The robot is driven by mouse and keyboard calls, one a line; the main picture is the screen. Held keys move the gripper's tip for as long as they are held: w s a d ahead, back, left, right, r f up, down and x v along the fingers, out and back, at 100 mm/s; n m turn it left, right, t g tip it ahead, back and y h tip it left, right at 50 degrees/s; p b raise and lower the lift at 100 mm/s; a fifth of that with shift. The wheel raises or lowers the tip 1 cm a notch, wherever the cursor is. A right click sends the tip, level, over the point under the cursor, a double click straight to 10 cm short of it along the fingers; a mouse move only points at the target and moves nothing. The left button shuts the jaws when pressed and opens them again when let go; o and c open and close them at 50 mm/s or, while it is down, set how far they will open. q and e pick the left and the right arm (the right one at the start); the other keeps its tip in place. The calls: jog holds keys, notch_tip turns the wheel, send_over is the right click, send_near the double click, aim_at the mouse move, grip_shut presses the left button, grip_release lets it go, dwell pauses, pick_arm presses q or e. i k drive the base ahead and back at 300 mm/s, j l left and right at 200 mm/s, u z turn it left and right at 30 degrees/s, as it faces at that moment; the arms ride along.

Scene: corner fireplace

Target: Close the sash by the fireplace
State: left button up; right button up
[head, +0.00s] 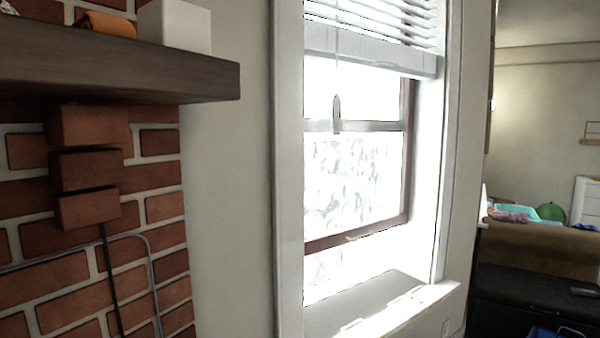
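The lower window sash (336,240) is in the middle of the head view, right of the brick fireplace (160,208). Its dark bottom rail is raised above the white sill (408,304), leaving a bright open gap below. A small lighter piece sits midway on the bottom rail. The light meeting rail (375,126) crosses the window higher up. The left edge of the sash is hidden behind the white window frame (290,180). Neither of my grippers shows in this view.
A white blind (372,47) covers the window's top, with a cord hanging before the glass. A dark mantel shelf (120,62) juts out at left, bearing a white box (174,26). Furniture and a dark chest (535,292) stand at right. The wall between fireplace and window is bare.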

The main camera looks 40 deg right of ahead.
aim_at(318, 242)
jog(key=z, duration=1)
